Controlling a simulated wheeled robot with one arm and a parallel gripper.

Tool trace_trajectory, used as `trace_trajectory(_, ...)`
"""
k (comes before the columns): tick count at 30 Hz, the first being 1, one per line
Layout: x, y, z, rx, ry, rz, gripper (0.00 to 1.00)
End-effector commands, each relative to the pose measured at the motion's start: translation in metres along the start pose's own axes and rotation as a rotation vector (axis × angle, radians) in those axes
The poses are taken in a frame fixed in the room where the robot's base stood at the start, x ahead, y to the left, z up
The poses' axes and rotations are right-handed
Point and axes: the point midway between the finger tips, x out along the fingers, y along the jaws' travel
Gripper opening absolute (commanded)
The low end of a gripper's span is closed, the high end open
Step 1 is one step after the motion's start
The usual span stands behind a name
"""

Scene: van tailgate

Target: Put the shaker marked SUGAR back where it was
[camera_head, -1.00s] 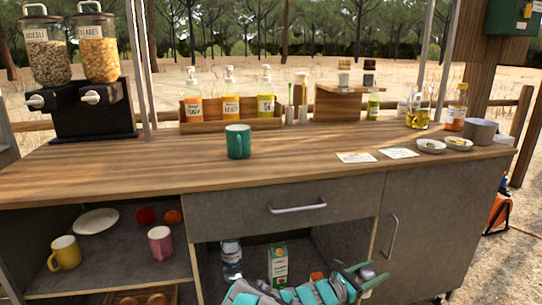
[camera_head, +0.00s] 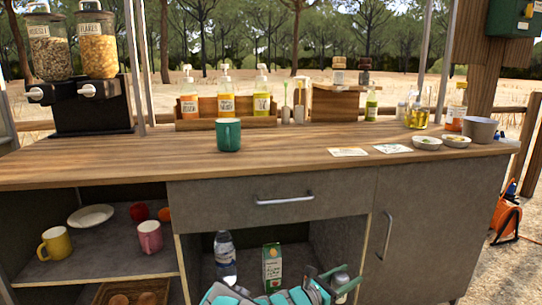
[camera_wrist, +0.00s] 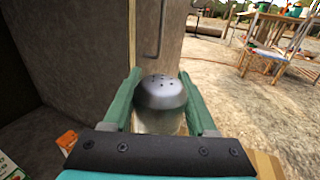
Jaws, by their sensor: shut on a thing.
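My gripper (camera_head: 335,280) is low in front of the open middle bay of the counter, at the bottom of the head view. In the wrist view my gripper (camera_wrist: 161,84) is shut on a shaker (camera_wrist: 162,94) with a domed, perforated metal top. The shaker stands roughly upright between the two green fingers. Its top also shows in the head view (camera_head: 341,279). Its lower body is mostly hidden, and no marking on it can be read.
The wooden counter (camera_head: 290,150) holds a green mug (camera_head: 228,134), pump bottles (camera_head: 226,92), a small wooden stand (camera_head: 338,104) and bowls (camera_head: 427,143). A water bottle (camera_head: 225,258) and carton (camera_head: 272,267) stand in the bay. The counter's front middle is clear.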

Motion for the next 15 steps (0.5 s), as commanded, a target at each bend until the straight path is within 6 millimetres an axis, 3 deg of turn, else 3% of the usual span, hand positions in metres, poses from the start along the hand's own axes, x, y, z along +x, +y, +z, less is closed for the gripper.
trace_trajectory(15, 0.009, -0.002, 0.031, 0.003, 0.003, -0.035, 0.0)
